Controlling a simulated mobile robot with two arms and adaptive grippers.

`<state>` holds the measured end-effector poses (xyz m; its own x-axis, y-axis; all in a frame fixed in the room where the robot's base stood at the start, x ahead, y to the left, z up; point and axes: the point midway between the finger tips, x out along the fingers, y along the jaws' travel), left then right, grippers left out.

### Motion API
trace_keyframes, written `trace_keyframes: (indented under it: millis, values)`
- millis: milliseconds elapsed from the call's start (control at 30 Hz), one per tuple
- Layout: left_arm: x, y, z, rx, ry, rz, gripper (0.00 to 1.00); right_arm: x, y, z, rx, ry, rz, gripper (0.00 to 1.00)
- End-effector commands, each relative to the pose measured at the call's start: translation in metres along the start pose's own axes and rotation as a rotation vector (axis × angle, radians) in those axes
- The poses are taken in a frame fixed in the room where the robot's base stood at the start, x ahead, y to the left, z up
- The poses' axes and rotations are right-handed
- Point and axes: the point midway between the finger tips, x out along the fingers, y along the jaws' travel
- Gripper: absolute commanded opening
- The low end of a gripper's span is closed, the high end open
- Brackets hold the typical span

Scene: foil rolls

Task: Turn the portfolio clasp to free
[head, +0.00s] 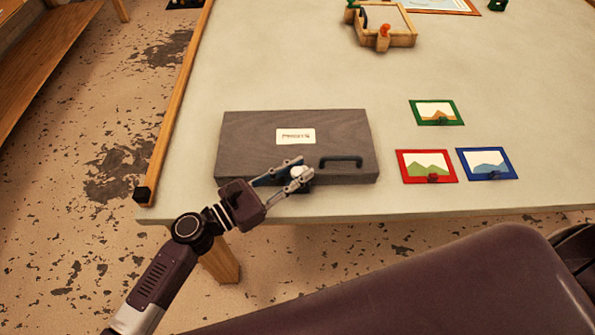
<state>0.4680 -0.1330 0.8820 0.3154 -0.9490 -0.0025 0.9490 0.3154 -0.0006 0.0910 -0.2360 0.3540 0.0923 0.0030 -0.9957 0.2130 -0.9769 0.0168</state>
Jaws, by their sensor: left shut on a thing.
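The portfolio (245,135) is a flat grey case lying on the table near its front edge, with a white label (295,136) on top and a dark handle (341,162) toward its front right. My left gripper (300,178) is at the portfolio's front edge, left of the handle. Its fingers are shut on a small pale, rounded piece, which seems to be the clasp (299,173). The fingers hide most of it, so I cannot tell how far it is turned. My right gripper is not in view.
Framed pictures in green (437,121), red (427,180) and blue (488,178) lie on the table to the right. A wooden rail (177,105) runs along the left edge. The middle of the table is clear.

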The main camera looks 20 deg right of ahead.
Motion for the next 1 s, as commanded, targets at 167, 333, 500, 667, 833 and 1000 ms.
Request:
trace_keyframes:
  millis: [167,333,500,667,833,1000]
  values:
    - [0.000,0.003,-0.005,0.004,0.000,-0.137,0.00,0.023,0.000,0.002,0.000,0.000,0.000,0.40]
    - [0.001,0.002,-0.004,0.003,-0.001,-0.237,0.00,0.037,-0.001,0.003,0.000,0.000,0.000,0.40]
    - [0.001,0.001,-0.002,0.001,-0.002,-0.304,0.00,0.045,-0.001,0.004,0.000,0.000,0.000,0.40]
    - [0.001,0.001,-0.001,0.000,-0.002,-0.336,0.00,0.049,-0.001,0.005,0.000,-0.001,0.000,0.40]
    - [0.000,0.000,0.000,0.000,-0.002,-0.348,0.00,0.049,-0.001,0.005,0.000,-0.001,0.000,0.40]
    - [0.000,0.000,0.000,0.000,-0.002,-0.348,0.00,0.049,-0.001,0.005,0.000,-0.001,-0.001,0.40]
